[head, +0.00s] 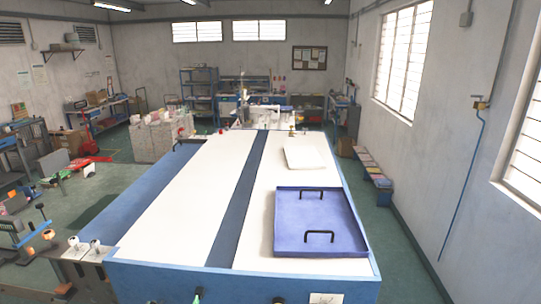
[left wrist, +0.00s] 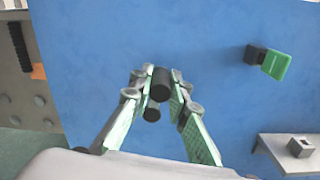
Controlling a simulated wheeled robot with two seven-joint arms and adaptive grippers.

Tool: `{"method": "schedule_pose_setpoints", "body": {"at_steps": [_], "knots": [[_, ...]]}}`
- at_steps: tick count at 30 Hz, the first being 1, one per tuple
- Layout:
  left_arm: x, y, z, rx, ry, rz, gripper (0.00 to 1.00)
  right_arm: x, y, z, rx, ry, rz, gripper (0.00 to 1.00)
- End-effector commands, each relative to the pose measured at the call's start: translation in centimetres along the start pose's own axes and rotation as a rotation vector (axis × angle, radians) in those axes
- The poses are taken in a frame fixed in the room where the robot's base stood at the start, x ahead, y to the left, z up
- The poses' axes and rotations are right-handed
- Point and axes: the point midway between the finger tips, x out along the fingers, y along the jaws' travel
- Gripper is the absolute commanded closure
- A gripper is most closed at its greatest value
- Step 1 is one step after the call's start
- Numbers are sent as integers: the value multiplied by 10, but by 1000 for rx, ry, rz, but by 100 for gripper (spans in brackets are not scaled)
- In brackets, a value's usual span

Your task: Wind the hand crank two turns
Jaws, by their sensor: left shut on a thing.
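In the left wrist view my left gripper (left wrist: 161,72) reaches toward a blue panel. Its two fingers, with green inner pads, are closed on a short black cylindrical grip (left wrist: 161,86), which looks like the hand crank's handle. A second black round piece (left wrist: 152,114) shows just below it between the fingers. The rest of the crank is hidden or cannot be made out. In the head view neither gripper can be made out. My right gripper is in no view.
A green tab on a black block (left wrist: 274,65) and a pale bracket (left wrist: 285,143) stick out to the right of the grip. In the head view a long white-topped table (head: 185,205) carries a blue tray (head: 318,199) and a white pad (head: 305,158).

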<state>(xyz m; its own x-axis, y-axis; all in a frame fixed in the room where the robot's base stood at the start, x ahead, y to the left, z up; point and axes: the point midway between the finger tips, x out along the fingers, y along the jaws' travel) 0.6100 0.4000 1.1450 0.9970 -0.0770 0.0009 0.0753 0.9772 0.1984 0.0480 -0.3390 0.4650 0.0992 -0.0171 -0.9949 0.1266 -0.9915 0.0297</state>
Motion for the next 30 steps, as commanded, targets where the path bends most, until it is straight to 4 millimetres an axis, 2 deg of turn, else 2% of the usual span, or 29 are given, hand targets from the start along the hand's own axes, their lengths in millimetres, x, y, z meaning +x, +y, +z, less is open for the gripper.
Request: {"method": "schedule_pose_setpoints", "body": {"at_steps": [13,25,30], "knots": [[0,15,-6,2,2,1,96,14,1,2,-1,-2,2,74],[0,18,-5,0,1,2,96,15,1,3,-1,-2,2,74],[0,24,-10,1,1,2,96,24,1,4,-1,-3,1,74]]}}
